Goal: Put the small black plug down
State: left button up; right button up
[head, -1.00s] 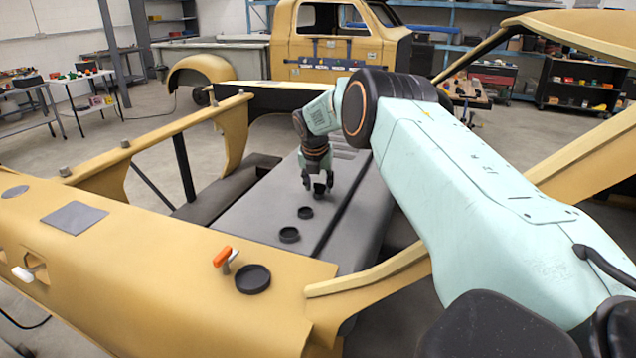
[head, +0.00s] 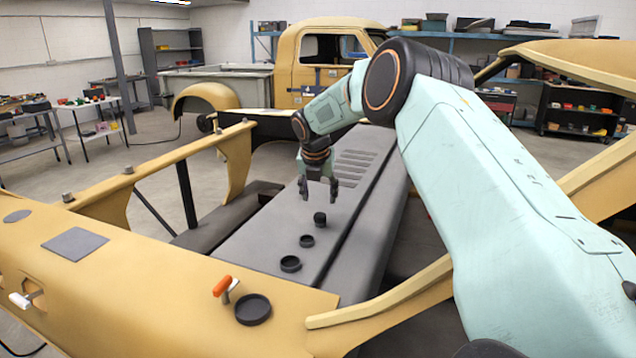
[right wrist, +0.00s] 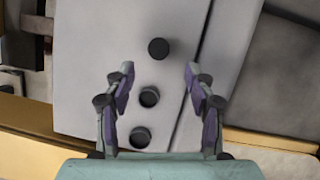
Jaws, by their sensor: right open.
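The small black plug (head: 320,218) stands on the grey panel inside the yellow shell, at the far end of a row with two black cups. It also shows in the right wrist view (right wrist: 158,48), beyond the fingertips. My right gripper (head: 318,190) is open and empty, above and a little behind the plug, apart from it. In the right wrist view its two fingers (right wrist: 160,78) are spread wide with nothing between them but the panel and a cup below. My left gripper is not in view.
Two black cups, the middle one (head: 307,241) and the nearer one (head: 290,264), sit on the grey panel (head: 250,240). A wider black cup (head: 253,309) and an orange-handled lever (head: 222,286) are on the yellow shell (head: 130,290) in front. The panel's far part is clear.

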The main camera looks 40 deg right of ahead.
jog(key=shift+v, duration=2.15)
jog(key=shift+s+a+r, duration=0.1)
